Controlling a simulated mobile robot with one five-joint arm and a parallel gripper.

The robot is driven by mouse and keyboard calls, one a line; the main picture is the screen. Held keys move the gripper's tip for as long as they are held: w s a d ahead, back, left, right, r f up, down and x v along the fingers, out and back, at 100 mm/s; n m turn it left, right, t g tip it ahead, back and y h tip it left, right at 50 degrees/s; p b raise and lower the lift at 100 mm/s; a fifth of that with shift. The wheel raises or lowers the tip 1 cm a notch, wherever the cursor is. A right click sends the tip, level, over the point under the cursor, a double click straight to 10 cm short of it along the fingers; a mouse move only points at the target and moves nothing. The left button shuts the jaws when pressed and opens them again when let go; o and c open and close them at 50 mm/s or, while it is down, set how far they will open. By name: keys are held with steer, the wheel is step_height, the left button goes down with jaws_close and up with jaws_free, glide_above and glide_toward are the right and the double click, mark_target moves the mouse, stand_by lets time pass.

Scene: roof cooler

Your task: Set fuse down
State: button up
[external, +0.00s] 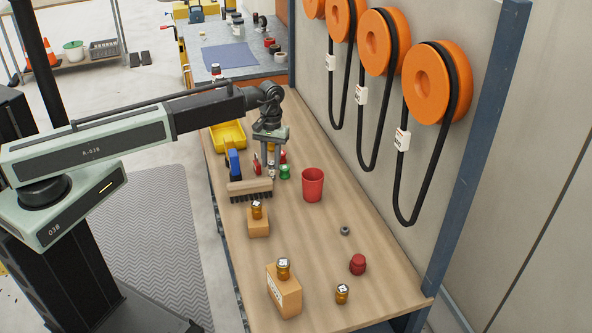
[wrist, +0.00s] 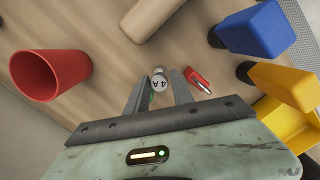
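A small fuse (wrist: 160,80) with a pale cap marked "4 A" sits between my fingertips in the wrist view. My gripper (wrist: 160,82) has one finger on each side of it and appears shut on it. In the external view my gripper (external: 269,172) points down close over the wooden bench, and its fingers largely hide the fuse. Whether the fuse touches the bench I cannot tell. A green piece (external: 285,172) stands just right of the fingers, and a red-handled piece (wrist: 198,80) lies beside the fuse.
A red cup (external: 313,185) stands to the right and a brush (external: 250,188) lies in front. Amber jars (external: 257,210) stand on blocks nearer the camera. A yellow bin (external: 228,135) and a blue-handled object (external: 234,162) are behind left. The bench front has gaps.

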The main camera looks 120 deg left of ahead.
mark_target(271, 171)
steer(key=f+b, duration=0.1)
steer(key=f, duration=0.1)
steer(key=f+b, duration=0.2)
steer(key=shift+w+d+f, duration=0.1)
steer(key=shift+d+f, duration=0.1)
steer(key=shift+f, duration=0.05)
steer(key=shift+r, duration=0.2)
jaws_close()
step_height(271, 171, up, 10)
steer(key=p, duration=1)
steer(key=shift+r, duration=0.15)
